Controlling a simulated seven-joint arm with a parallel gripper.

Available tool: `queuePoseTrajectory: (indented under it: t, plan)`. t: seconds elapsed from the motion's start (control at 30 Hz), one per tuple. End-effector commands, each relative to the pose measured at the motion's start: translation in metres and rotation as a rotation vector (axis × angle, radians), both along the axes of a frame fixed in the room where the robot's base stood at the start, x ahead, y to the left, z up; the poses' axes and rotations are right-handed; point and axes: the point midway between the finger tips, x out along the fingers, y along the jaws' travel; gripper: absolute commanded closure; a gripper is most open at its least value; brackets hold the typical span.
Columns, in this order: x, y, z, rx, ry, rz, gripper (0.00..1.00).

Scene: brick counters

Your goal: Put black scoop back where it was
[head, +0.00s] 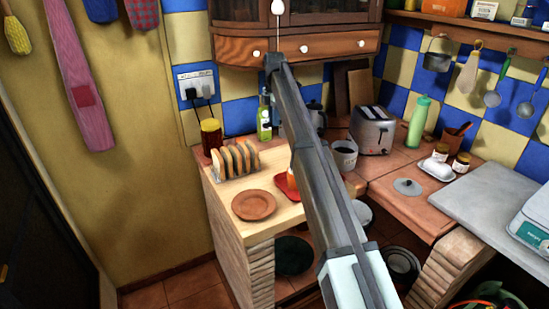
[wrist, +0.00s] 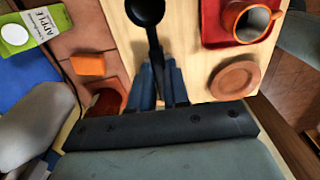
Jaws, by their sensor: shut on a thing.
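In the wrist view, my gripper (wrist: 160,70) is shut on the handle of the black scoop (wrist: 146,12). The scoop's round bowl points toward the top of the picture, over the light wooden counter top (wrist: 195,65). I cannot tell how high it is above the surface. In the head view, my arm crosses the middle of the picture, and I cannot make out the gripper or the scoop there.
A terracotta plate (head: 254,205) and a red tray (wrist: 215,25) with an orange mug (wrist: 250,22) are on the wooden top. A toaster (head: 373,130) is further right.

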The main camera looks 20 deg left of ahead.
Motion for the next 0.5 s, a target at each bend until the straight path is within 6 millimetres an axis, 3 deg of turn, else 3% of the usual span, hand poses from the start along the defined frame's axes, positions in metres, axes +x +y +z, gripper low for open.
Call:
queuePoseTrajectory:
  t: [0.5]
  plan:
    - [-0.001, 0.000, -0.110, 0.000, 0.001, -0.001, 1.00]
